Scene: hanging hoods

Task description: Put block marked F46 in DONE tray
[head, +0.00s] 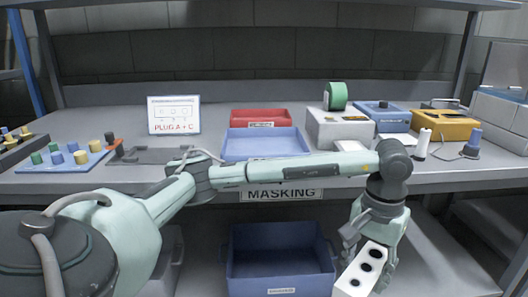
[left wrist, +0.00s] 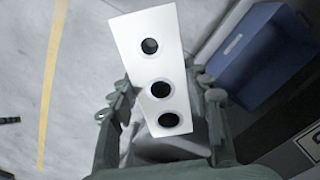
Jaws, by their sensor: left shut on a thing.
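My left gripper (head: 368,248) is shut on a white block (head: 361,275) with three dark round holes in a row. It holds the block tilted, low in front of the bench and to the right of the lower blue bin. The block (left wrist: 155,68) also shows between the fingers in the left wrist view (left wrist: 165,95). No F46 mark is legible on it. A blue tray (head: 265,143) and a red tray (head: 261,118) sit on the bench. A deep blue bin (head: 279,264) is below it. Their labels are too small to read. My right gripper is not in view.
Pegs on a blue board (head: 61,158) and a sign reading PLUG A+C (head: 174,115) are at the left. A grey box (head: 340,128), a green roll (head: 335,95) and a yellow box (head: 445,126) are at the right. The bench edge, labelled MASKING (head: 282,195), overhangs the lower bin.

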